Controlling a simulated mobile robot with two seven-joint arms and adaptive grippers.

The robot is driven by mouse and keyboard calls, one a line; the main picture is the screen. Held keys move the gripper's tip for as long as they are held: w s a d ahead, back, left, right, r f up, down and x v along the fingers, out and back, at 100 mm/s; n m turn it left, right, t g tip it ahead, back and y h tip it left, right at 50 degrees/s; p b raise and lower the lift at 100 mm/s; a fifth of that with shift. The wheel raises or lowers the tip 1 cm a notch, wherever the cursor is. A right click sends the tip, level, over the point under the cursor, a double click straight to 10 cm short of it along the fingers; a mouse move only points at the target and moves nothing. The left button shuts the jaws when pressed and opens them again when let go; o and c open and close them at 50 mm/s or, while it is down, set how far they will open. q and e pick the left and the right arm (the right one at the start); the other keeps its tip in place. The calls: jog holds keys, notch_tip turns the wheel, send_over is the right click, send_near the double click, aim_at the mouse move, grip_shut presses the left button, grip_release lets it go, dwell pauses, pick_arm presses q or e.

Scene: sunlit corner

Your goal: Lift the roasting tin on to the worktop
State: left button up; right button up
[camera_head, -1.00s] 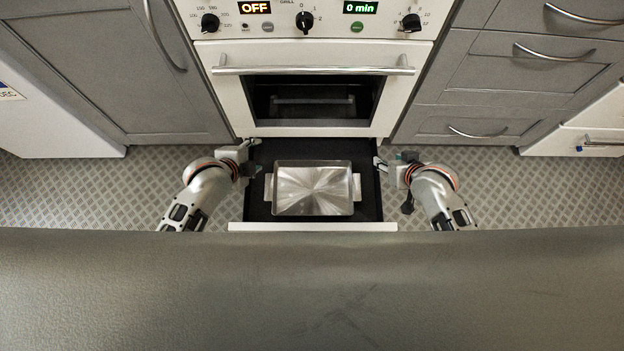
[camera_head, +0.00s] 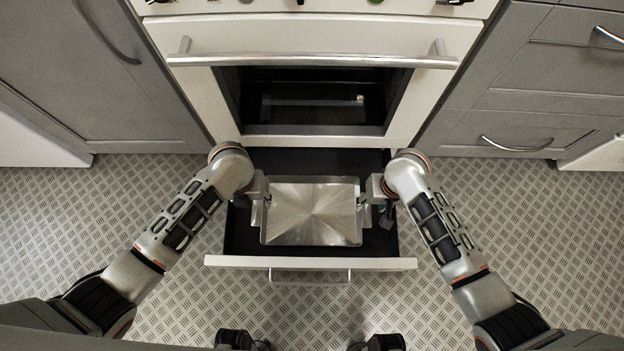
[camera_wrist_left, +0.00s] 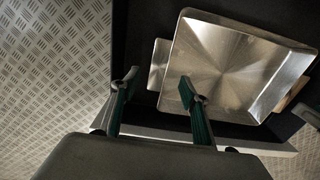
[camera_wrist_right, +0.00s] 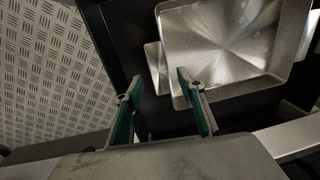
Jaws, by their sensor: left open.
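The shiny metal roasting tin (camera_head: 312,212) sits in the dark open drawer (camera_head: 310,263) under the oven, with a flat handle at each short side. My left gripper (camera_head: 261,199) is at the tin's left side. In the left wrist view its fingers (camera_wrist_left: 158,82) are apart, with the near handle (camera_wrist_left: 158,64) just beyond and between the tips. My right gripper (camera_head: 370,197) is at the tin's right side. In the right wrist view its fingers (camera_wrist_right: 153,90) are also apart, the handle (camera_wrist_right: 153,68) just beyond the gap. Contact with the handles cannot be told.
The oven door (camera_head: 440,90) with its long bar handle (camera_head: 312,61) is right above the drawer. Grey cupboards (camera_head: 120,90) and drawers (camera_head: 540,90) flank the oven. The patterned floor (camera_head: 530,230) is free on both sides. No clear worktop shows.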

aim_at(258, 208)
pick_arm(q)
jog(key=shift+f, duration=0.1)
pick_arm(e)
jog(key=shift+f, duration=0.1)
pick_arm(q)
jog(key=shift+f, duration=3.85)
pick_arm(e)
jog(key=shift+a+f, duration=0.2)
jog(key=shift+f, duration=1.7)
jog(key=shift+a+f, duration=0.2)
jog(key=shift+f, duration=1.7)
pick_arm(q)
jog(key=c, duration=1.2)
pick_arm(e)
grip_shut()
pick_arm(q)
grip_shut()
pick_arm(e)
jog(key=shift+a, duration=0.1)
